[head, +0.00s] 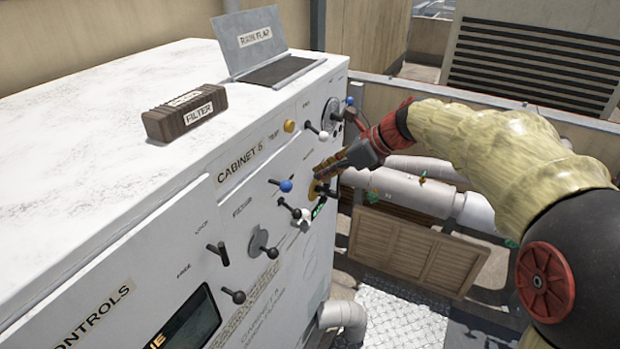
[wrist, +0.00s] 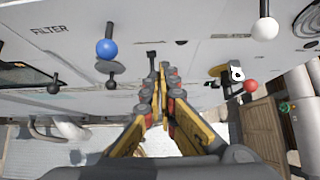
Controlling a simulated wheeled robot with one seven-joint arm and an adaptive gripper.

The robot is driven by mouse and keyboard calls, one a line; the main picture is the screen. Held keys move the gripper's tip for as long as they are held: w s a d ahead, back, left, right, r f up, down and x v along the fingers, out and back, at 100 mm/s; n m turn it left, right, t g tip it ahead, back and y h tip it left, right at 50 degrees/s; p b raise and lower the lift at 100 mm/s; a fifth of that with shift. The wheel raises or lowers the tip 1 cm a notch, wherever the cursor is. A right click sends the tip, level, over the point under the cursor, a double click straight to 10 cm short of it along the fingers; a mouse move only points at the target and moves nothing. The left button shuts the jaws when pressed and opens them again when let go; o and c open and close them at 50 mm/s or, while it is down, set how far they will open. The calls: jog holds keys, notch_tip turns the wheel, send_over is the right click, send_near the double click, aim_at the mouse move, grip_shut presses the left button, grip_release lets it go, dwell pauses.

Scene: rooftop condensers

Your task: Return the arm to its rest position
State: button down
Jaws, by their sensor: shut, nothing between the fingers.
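My gripper (head: 330,163) is at the end of my arm, which reaches in from the right in the head view. It is shut and empty, close to the front panel of the white cabinet (head: 120,220). In the wrist view the gripper (wrist: 158,85) has its fingers together, pointing at the panel among the levers. A blue-knobbed lever (wrist: 107,47) is to its left and a red-knobbed lever (wrist: 249,86) to its right. I cannot tell whether the fingertips touch the panel.
A filter block (head: 185,112) and an open rain flap (head: 250,42) are on the cabinet top. Black-knobbed levers (head: 238,297) stick out of the panel. Pale pipes (head: 400,190) and a slatted wooden panel (head: 415,250) are behind. Metal floor plate (head: 400,315) is clear.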

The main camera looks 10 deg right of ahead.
jog(key=v, duration=0.5)
jog(key=s+d+f+n+h, duration=0.2)
jog(key=s+d+f+n, duration=0.1)
jog(key=f+n, duration=0.45)
jog(key=s+d+f+n+h+b, duration=0.1)
jog(key=s+f+n+h+b, duration=0.1)
jog(key=s+f+n+b, duration=0.6)
jog(key=s+d+f+n+h+b, duration=0.2)
jog(key=s+f+n+b, duration=0.7)
jog(key=s+f+b, duration=1.1)
notch_tip(320, 180, down, 4)
jog(key=shift+s+r+t+h+b, duration=0.1)
jog(key=shift+s+t+h+b, duration=0.15)
jog(key=shift+h+b, duration=0.45)
